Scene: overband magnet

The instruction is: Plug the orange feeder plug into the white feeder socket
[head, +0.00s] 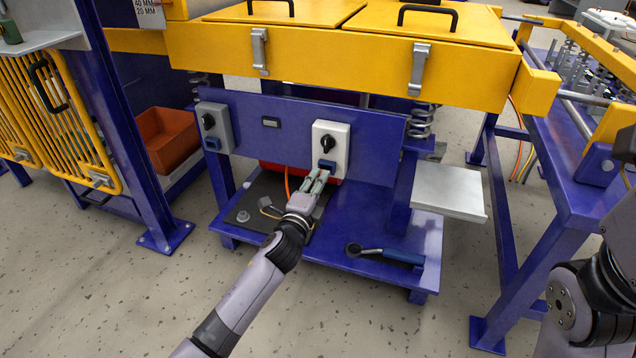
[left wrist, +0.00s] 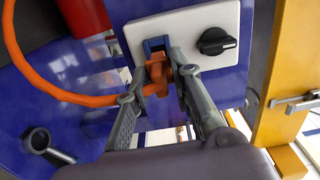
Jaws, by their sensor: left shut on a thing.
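The white feeder socket (head: 340,138) is a white box with a black knob and a blue outlet (head: 327,165), mounted on the blue panel. It also shows in the left wrist view (left wrist: 185,30), with its blue outlet (left wrist: 156,45). My left gripper (head: 322,176) is right in front of the outlet, its fingers shut on the orange feeder plug (left wrist: 157,78). The plug's front end is at the outlet; I cannot tell whether it is inside. In the head view the fingers largely hide the plug. An orange cable (left wrist: 55,92) loops from it. My right gripper is out of view.
A grey socket box (head: 213,128) is on the panel's left. A ratchet-like tool with a blue handle (head: 402,257) lies on the blue lower shelf (head: 340,238). The yellow hopper (head: 340,60) overhangs the panel. A grey plate (head: 448,190) juts out at right.

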